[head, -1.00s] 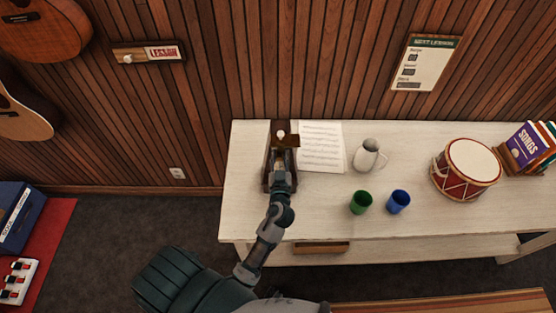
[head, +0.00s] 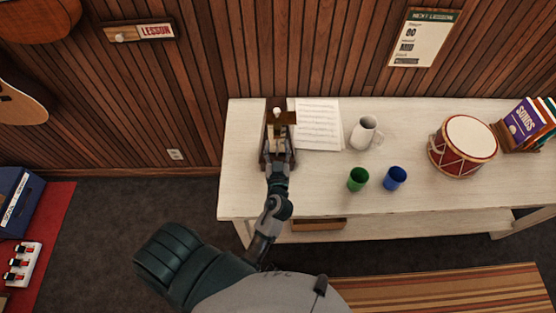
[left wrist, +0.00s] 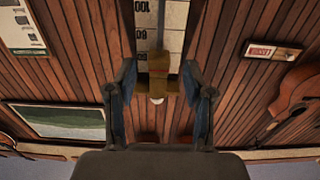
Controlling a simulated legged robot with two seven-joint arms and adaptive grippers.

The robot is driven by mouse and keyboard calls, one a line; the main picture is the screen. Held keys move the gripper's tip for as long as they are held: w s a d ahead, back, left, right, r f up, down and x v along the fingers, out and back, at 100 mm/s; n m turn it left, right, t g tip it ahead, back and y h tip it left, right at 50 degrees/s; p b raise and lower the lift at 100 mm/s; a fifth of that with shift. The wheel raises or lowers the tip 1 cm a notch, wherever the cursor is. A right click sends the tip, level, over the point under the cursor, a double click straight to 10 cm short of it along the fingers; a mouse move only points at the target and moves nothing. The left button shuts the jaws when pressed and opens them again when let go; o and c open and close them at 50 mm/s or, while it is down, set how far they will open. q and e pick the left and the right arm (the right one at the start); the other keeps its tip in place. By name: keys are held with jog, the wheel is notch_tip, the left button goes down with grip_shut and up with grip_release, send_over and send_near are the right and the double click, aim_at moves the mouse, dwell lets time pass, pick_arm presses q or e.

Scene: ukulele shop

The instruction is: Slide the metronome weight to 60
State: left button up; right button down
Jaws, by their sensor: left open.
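The metronome (head: 266,153) is a dark wooden case standing at the left end of the white table, partly hidden by my left arm. Its brass weight (head: 286,118) shows near the top in the head view, with a pale round knob (head: 277,113) beside it. In the left wrist view the brass weight (left wrist: 159,65) sits in front of a pale scale (left wrist: 145,16) with dark marks; the figures are hard to read. My left gripper (left wrist: 158,100) is open, one finger on each side of the weight's lower part, with visible gaps. My right gripper is not in view.
Sheet music (head: 318,125) lies right of the metronome. A white jug (head: 364,134), a green cup (head: 358,180), a blue cup (head: 396,178), a red drum (head: 462,147) and books (head: 525,124) stand further right. The table's front left is clear.

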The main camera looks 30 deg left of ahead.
pick_arm(q)
jog(key=v, duration=0.7)
jog(key=shift+s+d, duration=0.2)
jog(key=shift+d, duration=0.2)
jog(key=shift+a, duration=0.15)
